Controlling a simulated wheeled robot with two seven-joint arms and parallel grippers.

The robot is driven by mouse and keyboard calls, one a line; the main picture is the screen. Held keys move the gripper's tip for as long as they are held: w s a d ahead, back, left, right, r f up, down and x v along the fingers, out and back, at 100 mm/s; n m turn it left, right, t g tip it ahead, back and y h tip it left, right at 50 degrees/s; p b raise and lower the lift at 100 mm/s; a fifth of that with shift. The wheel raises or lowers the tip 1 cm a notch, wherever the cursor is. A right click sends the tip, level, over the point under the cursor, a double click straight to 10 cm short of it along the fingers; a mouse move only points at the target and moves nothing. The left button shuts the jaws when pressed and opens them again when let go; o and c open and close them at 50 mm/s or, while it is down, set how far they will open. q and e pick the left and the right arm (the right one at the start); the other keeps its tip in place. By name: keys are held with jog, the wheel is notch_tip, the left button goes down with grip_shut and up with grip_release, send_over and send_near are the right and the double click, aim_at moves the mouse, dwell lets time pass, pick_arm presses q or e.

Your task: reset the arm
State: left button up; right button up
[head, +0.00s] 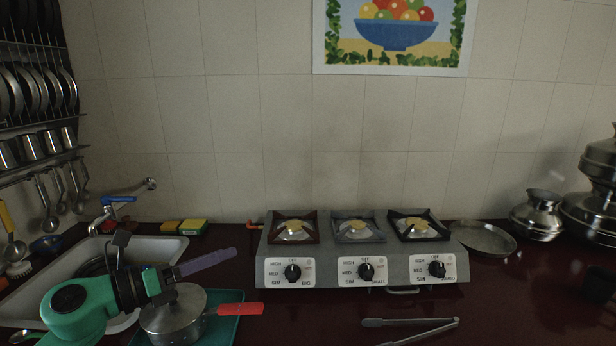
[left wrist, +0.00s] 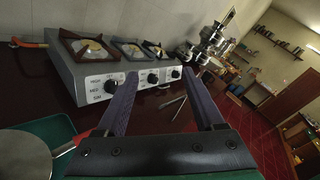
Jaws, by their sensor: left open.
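My left gripper (head: 208,262) hangs over the lidded pot at the left of the counter in the head view, its purple fingers pointing right. In the left wrist view its two fingers (left wrist: 160,102) stand apart with nothing between them. The arm behind it is green and black. My right gripper does not show in either view.
The lidded pot (head: 178,318) with a red handle (head: 238,309) rests on a green tray (head: 228,332). The sink (head: 165,248) lies behind my left arm. A three-burner stove (head: 345,268) stands mid-counter; tongs (head: 425,332) lie in front. Steel pots (head: 538,215) stand at right.

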pick_arm(q)
jog(key=a+f+n+t+y, duration=0.1)
jog(key=a+f+n+y, duration=0.3)
jog(key=n, duration=0.6)
jog(key=s+a+f+n+t+y, duration=0.1)
jog(key=a+f+n+y, duration=0.2)
jog(key=f+n+y, duration=0.45)
jog(key=a+f+n+t+y, duration=0.2)
jog(key=a+n+y, duration=0.1)
jog(key=n, duration=0.9)
jog(key=s+d+f+n+g+h, duration=0.1)
jog(key=s+d+f+n+g, duration=0.1)
jog(key=s+f+n+g, duration=0.55)
jog(key=s+d+f+g+h, duration=0.1)
jog(key=s+d+f+g, duration=0.3)
jog(key=s+f, duration=0.8)
jog(key=s+a+f+g, duration=0.1)
jog(key=s+f, duration=0.1)
jog(key=f, duration=0.8)
jog(key=s+a+f+g, duration=0.1)
jog(key=f, duration=1)
jog(key=s+a+f, duration=0.2)
jog(key=s+f, duration=1.2)
jog(key=s, duration=0.3)
jog(key=shift+a+f+g+y, duration=0.15)
jog(key=shift+a+g+y, duration=0.1)
jog(key=shift+g+y, duration=0.15)
